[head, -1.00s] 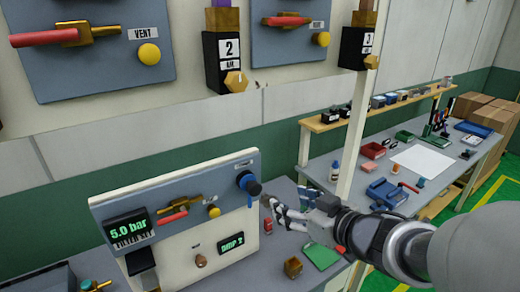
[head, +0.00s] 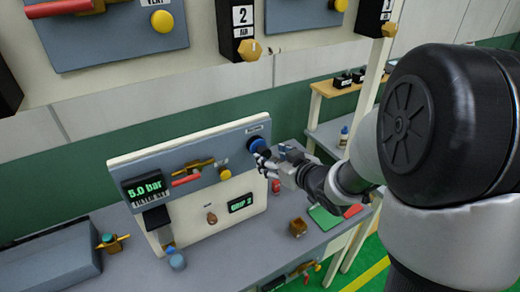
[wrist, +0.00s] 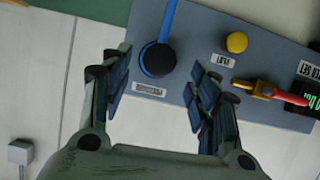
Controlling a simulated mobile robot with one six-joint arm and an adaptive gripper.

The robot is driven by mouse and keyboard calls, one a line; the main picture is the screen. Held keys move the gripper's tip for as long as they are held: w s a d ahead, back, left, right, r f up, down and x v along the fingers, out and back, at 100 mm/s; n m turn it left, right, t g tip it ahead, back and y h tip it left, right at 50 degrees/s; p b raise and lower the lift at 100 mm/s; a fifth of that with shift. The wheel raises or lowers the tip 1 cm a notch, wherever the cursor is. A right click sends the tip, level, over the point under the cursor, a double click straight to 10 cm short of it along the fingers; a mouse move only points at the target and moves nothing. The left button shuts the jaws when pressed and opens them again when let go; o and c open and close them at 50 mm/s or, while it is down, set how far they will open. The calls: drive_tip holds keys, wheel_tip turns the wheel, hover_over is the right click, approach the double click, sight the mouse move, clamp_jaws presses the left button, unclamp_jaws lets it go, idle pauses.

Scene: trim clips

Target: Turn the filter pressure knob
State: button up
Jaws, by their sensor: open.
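The filter pressure knob (head: 258,144) is a dark round knob with a blue ring and a blue pointer or tube. It sits at the upper right of the grey-blue panel strip. In the wrist view the knob (wrist: 157,60) lies between and just beyond my open fingers, with a white label below it. My gripper (head: 264,163) is at the knob's lower right in the head view. My gripper (wrist: 160,88) is empty; I cannot tell whether a finger touches the knob. The filter set display (head: 145,188) reads 5.0 bar.
A red-handled brass valve (head: 192,171) and a yellow button (head: 225,174) share the panel. A second green display (head: 241,202) is below. Large wall valves hang above.

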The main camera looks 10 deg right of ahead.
sight(266, 155)
drive_tip(key=b+x, duration=0.1)
drive_tip(key=x, duration=0.4)
drive_tip(key=shift+w, duration=0.15)
drive_tip(key=shift+c, duration=0.5)
drive_tip(key=c, duration=1)
